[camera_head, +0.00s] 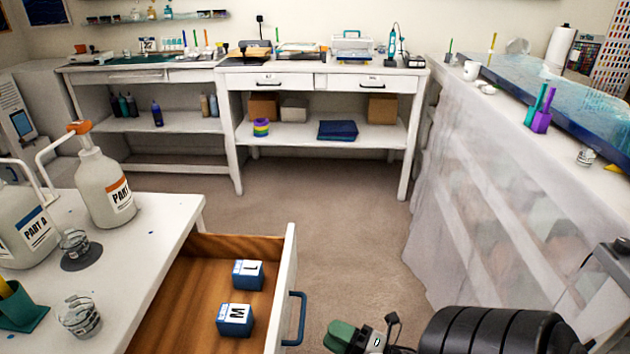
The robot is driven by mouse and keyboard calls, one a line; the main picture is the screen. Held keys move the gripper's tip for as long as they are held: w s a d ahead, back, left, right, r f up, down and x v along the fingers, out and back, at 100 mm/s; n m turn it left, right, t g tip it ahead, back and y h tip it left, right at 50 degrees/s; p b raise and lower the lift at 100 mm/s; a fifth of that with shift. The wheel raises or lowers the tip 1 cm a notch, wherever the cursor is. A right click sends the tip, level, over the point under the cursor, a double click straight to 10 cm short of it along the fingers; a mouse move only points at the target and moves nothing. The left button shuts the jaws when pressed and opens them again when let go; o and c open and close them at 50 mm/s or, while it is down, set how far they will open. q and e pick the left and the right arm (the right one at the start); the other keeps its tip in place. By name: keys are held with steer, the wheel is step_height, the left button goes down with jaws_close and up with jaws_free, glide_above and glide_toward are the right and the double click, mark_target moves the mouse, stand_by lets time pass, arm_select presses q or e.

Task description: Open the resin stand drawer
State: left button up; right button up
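The white resin stand (150,232) is at the lower left. Its drawer (199,287) stands pulled out, with a brown wooden inside. Two small blue-and-white boxes lie in it, one marked L (248,274) and one marked M (235,320). The blue handle (296,318) is on the drawer's white front (287,262). My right gripper (352,338) is at the bottom edge, to the right of the handle and apart from it. Its green tip shows, but the frame edge cuts it off, so its opening is unclear. My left gripper is out of view.
Part A (32,232) and Part B (105,190) jugs, measuring cups (76,243) and a green holder (20,308) stand on the resin stand. A sheet-draped table (480,170) is at right. White workbenches (322,132) line the back. The carpet (345,215) between is clear.

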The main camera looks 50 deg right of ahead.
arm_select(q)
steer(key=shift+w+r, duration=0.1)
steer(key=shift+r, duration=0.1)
arm_select(e)
steer(key=v, duration=0.2)
steer(key=shift+s+d, duration=0.1)
steer(key=shift+s, duration=0.25)
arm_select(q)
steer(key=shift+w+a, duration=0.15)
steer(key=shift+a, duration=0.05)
